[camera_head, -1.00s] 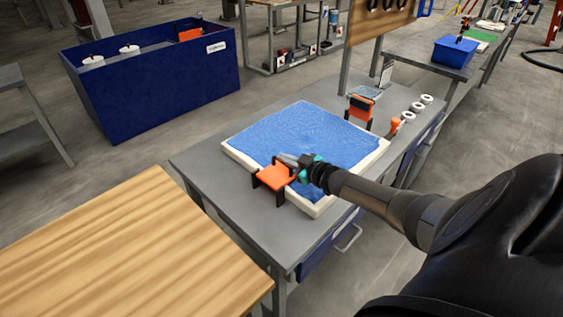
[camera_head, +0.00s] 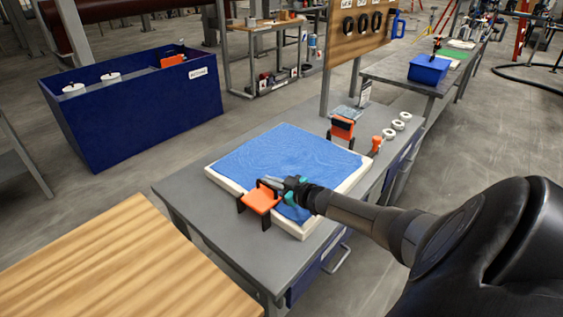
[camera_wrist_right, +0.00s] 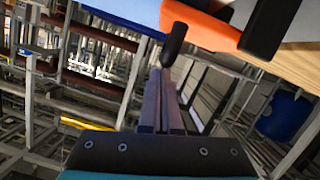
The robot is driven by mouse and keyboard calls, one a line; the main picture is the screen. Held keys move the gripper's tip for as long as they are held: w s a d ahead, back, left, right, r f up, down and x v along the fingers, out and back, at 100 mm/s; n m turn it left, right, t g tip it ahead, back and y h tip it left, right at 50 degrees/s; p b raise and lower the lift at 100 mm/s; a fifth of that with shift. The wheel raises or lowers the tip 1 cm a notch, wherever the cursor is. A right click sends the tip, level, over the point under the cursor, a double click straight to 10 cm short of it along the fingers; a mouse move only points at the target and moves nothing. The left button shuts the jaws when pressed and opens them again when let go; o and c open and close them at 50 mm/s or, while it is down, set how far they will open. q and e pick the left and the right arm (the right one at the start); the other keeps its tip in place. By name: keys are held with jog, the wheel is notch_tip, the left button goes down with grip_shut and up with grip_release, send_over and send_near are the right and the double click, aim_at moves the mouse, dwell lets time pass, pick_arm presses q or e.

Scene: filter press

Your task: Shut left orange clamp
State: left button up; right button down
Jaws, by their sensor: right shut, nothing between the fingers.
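The left orange clamp (camera_head: 257,201) sits at the near edge of the white frame (camera_head: 226,184) with blue cloth (camera_head: 285,153). Its orange plate slopes outward over the edge, with black arms at its sides. My right gripper (camera_head: 270,182) is shut and empty, its tips at the clamp's cloth-side edge; I cannot tell whether they touch. In the right wrist view, the shut fingers (camera_wrist_right: 164,82) point towards a black clamp arm (camera_wrist_right: 174,45) beside the orange plate (camera_wrist_right: 200,25). A second orange clamp (camera_head: 342,129) stands at the frame's far edge. My left gripper is not in view.
The frame lies on a grey workbench (camera_head: 190,190). White rings (camera_head: 396,125) and a small orange item (camera_head: 376,145) lie at its far right. A wooden table (camera_head: 125,260) is at the near left, and a dark blue bin (camera_head: 135,110) stands behind.

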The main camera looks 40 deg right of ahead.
aim_at(269, 197)
jog(key=shift+a+r+p, duration=0.1)
jog(key=shift+r+p, duration=0.25)
jog(key=shift+r, duration=0.25)
jog(key=r+p+v, duration=0.2)
jog(key=p+v, duration=0.4)
jog(key=v, duration=0.4)
jog(key=shift+r, duration=0.2)
jog(key=shift+a, duration=0.1)
